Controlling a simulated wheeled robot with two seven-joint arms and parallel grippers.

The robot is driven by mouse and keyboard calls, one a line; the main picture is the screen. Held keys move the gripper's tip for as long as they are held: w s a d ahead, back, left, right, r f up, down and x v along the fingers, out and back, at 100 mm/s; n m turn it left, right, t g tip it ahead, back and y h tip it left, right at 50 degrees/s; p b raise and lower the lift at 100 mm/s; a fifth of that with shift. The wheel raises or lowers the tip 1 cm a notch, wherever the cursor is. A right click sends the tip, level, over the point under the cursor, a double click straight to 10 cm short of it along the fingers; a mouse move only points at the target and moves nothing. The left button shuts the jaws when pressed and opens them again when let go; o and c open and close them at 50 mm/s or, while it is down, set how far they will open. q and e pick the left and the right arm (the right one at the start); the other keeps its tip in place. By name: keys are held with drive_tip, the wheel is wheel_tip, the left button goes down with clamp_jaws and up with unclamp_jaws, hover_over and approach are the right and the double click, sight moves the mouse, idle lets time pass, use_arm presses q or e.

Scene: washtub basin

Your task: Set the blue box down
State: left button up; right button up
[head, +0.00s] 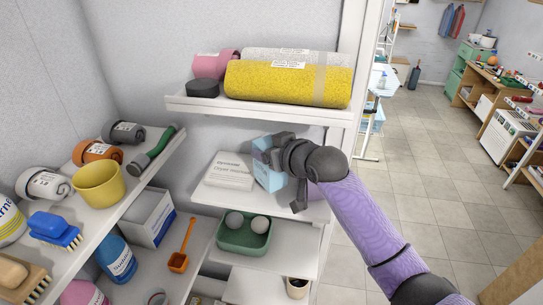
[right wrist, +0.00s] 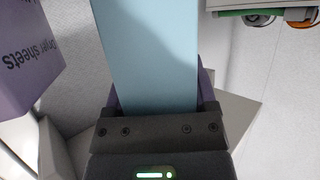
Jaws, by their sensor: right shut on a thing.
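The light blue box (head: 268,176) stands at the middle shelf of the rack, beside a white labelled box. My right gripper (head: 281,163) is shut on it, with the arm coming in from the right. In the right wrist view the blue box (right wrist: 150,55) fills the space between the fingers (right wrist: 157,105) and looks upright. The gripper hides part of the box and its lower edge, so I cannot tell whether it touches the shelf. My left gripper is not in view.
The white labelled box (head: 230,170) is close on the left. A purple dryer sheets box (right wrist: 22,55) is near the gripper. Above is a shelf (head: 260,116) with yellow (head: 290,83) and pink rolls. Below, a green tray (head: 243,237) holds two balls.

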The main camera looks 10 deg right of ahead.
drive_tip(key=shift+f, duration=1.8)
drive_tip(key=o, duration=1.3)
drive_tip(key=shift+c, duration=0.2)
drive_tip(key=shift+r+p, duration=0.2)
drive_tip(key=shift+p, duration=0.15)
drive_tip(key=v, duration=1.2)
drive_tip(key=shift+b, duration=0.45)
drive_tip(key=shift+d, duration=0.1)
